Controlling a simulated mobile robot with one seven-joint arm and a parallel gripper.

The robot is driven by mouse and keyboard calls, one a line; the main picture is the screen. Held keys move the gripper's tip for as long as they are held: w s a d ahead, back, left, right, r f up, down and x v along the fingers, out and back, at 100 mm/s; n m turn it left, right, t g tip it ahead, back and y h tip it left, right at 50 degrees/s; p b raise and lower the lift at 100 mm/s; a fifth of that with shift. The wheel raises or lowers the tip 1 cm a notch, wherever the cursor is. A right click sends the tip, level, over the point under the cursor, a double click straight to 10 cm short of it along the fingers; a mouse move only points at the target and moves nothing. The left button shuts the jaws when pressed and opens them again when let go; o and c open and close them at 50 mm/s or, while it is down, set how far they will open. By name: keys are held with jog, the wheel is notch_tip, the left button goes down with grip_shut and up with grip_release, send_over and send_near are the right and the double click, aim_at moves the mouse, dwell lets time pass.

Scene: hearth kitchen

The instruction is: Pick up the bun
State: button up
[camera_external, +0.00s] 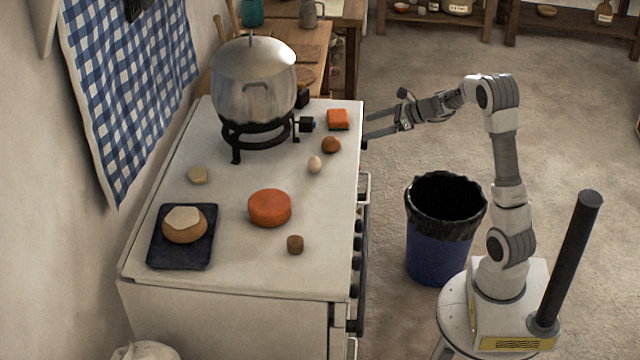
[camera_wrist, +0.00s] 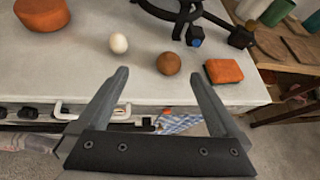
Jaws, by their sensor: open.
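A round brown ball (camera_external: 331,144), which looks like a small bun, sits on the right edge of the white stove top (camera_external: 240,270). In the wrist view the brown ball (camera_wrist: 169,63) lies ahead of the fingertips, between their lines. A larger tan roll with a pale top (camera_external: 184,225) sits on a dark square tray at the left; it could also be called a bun. My gripper (camera_external: 368,127) is open and empty, just right of the stove's edge near the brown ball. In the wrist view both fingers of my gripper (camera_wrist: 158,76) are spread apart, touching nothing.
Near the ball are an egg (camera_external: 314,164), an orange block (camera_external: 338,119) and a steel pot (camera_external: 253,80) on a black burner. An orange wheel (camera_external: 270,208) and a small brown piece (camera_external: 295,244) lie nearer. A blue bin (camera_external: 438,255) stands on the floor.

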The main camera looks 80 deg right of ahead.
aim_at(336, 140)
jog(key=shift+m, duration=0.9)
jog(key=w+d+f, duration=0.1)
jog(key=w+f, duration=0.1)
jog(key=w+d+f+b, duration=0.1)
jog(key=w+f, duration=0.1)
jog(key=w+d+f+b, duration=0.1)
jog(key=w+f, duration=0.2)
jog(key=shift+d, duration=0.35)
jog(key=shift+d+b+x, duration=0.2)
jog(key=shift+b+x, duration=0.4)
jog(key=shift+x, duration=2.5)
jog(key=shift+r, duration=0.2)
jog(key=c, duration=0.8)
